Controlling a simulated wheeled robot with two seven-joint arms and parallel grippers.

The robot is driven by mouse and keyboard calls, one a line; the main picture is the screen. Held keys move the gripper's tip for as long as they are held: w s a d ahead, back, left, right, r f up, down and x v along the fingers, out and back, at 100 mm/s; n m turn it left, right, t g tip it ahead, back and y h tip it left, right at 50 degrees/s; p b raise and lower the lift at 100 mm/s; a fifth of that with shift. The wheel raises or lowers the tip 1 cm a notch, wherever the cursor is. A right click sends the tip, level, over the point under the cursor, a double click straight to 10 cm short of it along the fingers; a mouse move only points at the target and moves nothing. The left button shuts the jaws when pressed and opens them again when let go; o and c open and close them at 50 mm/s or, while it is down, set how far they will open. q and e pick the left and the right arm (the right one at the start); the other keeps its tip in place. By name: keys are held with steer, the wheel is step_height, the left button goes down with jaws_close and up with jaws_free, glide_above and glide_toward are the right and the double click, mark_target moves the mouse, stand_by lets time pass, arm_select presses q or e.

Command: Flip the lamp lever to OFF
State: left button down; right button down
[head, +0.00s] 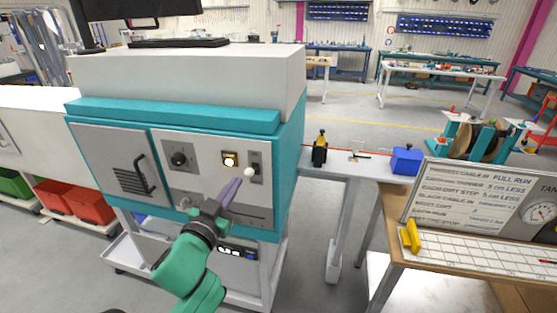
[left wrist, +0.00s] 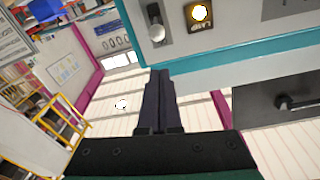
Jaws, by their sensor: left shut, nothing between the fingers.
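The lamp lever (head: 249,172) has a pale round knob and sits on a dark slotted plate at the right of the machine's grey front panel. The square yellow lamp (head: 230,160) left of it is glowing. My left gripper (head: 237,183) is shut and empty, with its fingertips just below and left of the knob; I cannot tell if they touch. In the left wrist view the lever knob (left wrist: 157,34) appears beyond the closed fingertips (left wrist: 160,73), with a visible gap in the picture, beside the lit lamp (left wrist: 199,13). My right gripper is not in view.
A black rotary knob (head: 179,159) is left of the lamp, and a door handle (head: 146,176) sticks out farther left. A side bench with a blue box (head: 406,161) stands right of the machine. A sign board (head: 480,205) stands on the wooden table at right.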

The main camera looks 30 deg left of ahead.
arm_select(q)
steer(key=shift+d+r+t, duration=0.25)
steer(key=shift+r+t, duration=0.05)
steer(key=shift+r, duration=0.8)
steer(key=r+b, duration=0.1)
glide_above(248, 169)
steer(key=d, duration=0.2)
steer(key=f, duration=0.1)
steer(key=s+f, duration=0.1)
steer(key=f, duration=0.2)
steer(key=shift+s+a, duration=0.25)
steer(key=shift+a, duration=0.15)
